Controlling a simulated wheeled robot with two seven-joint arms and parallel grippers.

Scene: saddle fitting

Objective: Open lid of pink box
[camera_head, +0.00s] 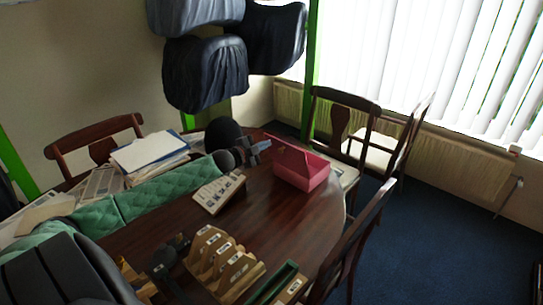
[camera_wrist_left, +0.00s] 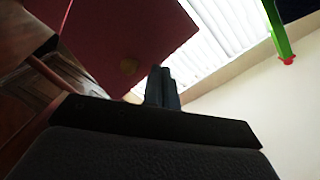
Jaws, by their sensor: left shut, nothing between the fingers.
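The pink box (camera_head: 303,178) stands on the far right part of the dark wooden table. Its lid (camera_head: 284,152) looks tilted up at the box's left and back side; how far it is open is hard to tell. My left gripper (camera_head: 258,148) is at the left of the lid, shut and empty. In the left wrist view the shut fingers (camera_wrist_left: 163,88) point up beside a large dark red panel (camera_wrist_left: 125,40), which looks like the lid, with a small round yellowish spot. Whether they touch it I cannot tell. I cannot make out my right gripper.
A beige keypad device (camera_head: 218,192) lies left of the box. Green quilted pads (camera_head: 160,196) and paper stacks (camera_head: 150,150) cover the left side. Card holders (camera_head: 222,260) stand in front. Chairs (camera_head: 345,115) surround the table (camera_head: 290,225), which is clear before the box.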

